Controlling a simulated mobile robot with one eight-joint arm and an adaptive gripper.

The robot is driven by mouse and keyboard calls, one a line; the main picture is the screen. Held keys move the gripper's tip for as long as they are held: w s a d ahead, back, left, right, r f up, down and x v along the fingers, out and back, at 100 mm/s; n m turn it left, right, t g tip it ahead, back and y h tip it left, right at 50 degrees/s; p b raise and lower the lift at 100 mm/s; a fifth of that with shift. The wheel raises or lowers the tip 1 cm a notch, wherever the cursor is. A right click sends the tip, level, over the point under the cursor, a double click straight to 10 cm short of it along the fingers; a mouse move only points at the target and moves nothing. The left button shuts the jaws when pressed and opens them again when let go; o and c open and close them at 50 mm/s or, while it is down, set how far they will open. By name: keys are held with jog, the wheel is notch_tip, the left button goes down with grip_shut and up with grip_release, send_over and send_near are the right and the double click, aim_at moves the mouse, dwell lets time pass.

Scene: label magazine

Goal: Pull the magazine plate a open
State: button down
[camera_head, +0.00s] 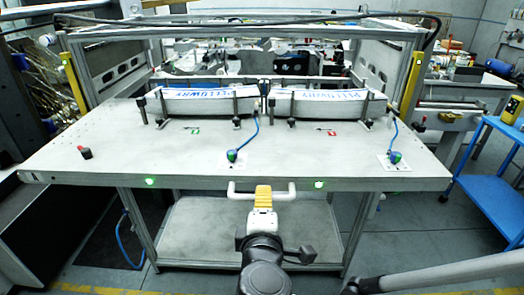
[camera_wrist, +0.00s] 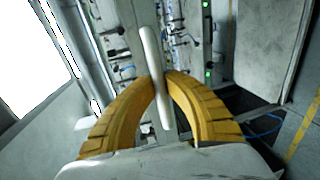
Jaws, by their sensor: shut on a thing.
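The magazine plate (camera_head: 150,165) is the wide pale grey top in the head view, with a white bar handle (camera_head: 232,190) at its front edge. My gripper (camera_head: 263,190) is at the middle of that handle, with its yellow fingers shut on it. In the wrist view, the handle (camera_wrist: 149,55) runs as a pale bar between the curved yellow fingers of my gripper (camera_wrist: 163,88). The fingers hide the middle of the handle in the head view. No letter marking the plate is readable.
Two label stacks (camera_head: 205,94) (camera_head: 325,97) lie behind posts on the plate. Blue hoses run to two green-topped fittings (camera_head: 232,156) (camera_head: 395,157). A red-topped knob (camera_head: 85,152) stands at left. A blue cart (camera_head: 500,165) stands at right. A lower shelf (camera_head: 190,235) is underneath.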

jog(key=shift+s, duration=0.5)
jog(key=c, duration=1.4)
grip_release()
jog(key=v, duration=1.2)
